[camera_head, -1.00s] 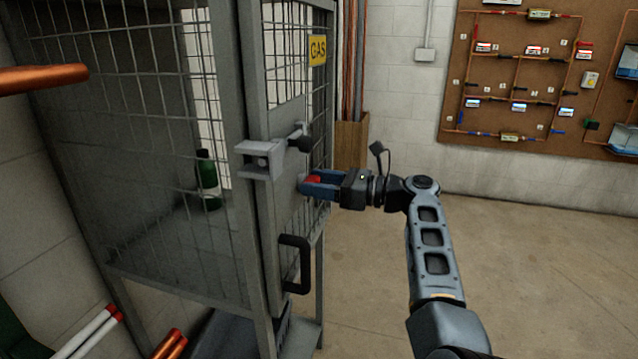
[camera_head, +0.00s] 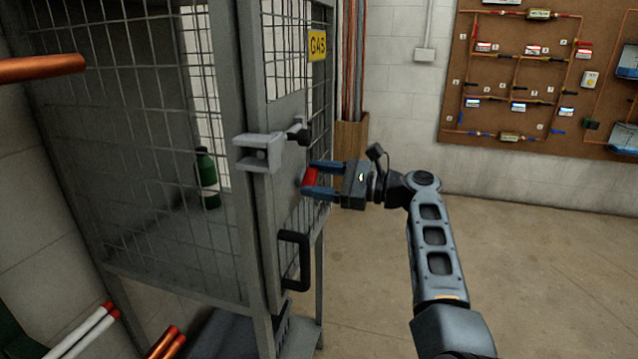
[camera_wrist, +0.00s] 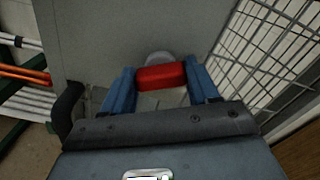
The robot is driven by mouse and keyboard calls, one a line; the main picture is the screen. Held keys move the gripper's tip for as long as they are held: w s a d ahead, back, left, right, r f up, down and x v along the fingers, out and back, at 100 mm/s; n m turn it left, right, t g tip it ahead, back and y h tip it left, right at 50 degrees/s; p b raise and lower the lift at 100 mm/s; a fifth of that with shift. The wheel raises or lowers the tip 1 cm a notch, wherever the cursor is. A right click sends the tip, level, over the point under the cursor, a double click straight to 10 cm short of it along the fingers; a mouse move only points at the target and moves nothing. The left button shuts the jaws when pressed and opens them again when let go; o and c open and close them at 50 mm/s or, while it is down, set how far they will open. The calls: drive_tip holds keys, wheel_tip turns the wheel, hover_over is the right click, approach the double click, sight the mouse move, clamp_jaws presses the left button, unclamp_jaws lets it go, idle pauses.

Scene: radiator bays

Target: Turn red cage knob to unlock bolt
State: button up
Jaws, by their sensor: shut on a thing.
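The red cage knob (camera_head: 310,177) is on the door of the grey gas cage, below the bolt. My gripper (camera_head: 320,180) is shut on the knob, with a blue finger on each side of it. In the wrist view the red knob (camera_wrist: 161,77) is a rounded bar between my two blue fingers, in front of a grey round base on the door plate. The grey bolt housing (camera_head: 259,153) sits on the cage's front post and door edge. The dark bolt end (camera_head: 299,133) shows to its right.
A black door handle (camera_head: 297,262) sticks out below the knob. A green bottle (camera_head: 207,178) stands inside the mesh cage. Copper and white pipes lie at the lower left. The floor (camera_head: 540,260) to the right is clear.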

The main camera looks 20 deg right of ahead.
drive_tip(key=n+b, duration=0.1)
drive_tip(key=n, duration=0.1)
drive_tip(key=n+b, duration=0.1)
drive_tip(key=n, duration=0.1)
drive_tip(key=n+b, duration=0.2)
drive_tip(key=shift+a+f+n, duration=0.2)
drive_tip(key=shift+f+n, duration=0.05)
drive_tip(key=shift+n, duration=0.05)
drive_tip(key=n+b, duration=0.3)
drive_tip(key=n, duration=0.1)
drive_tip(key=shift+s, duration=0.1)
drive_tip(key=shift+n+b, duration=1)
drive_tip(key=shift+a+r, duration=0.1)
drive_tip(key=o, duration=1.1)
drive_tip(key=shift+c, duration=0.2)
drive_tip(key=v, duration=0.8)
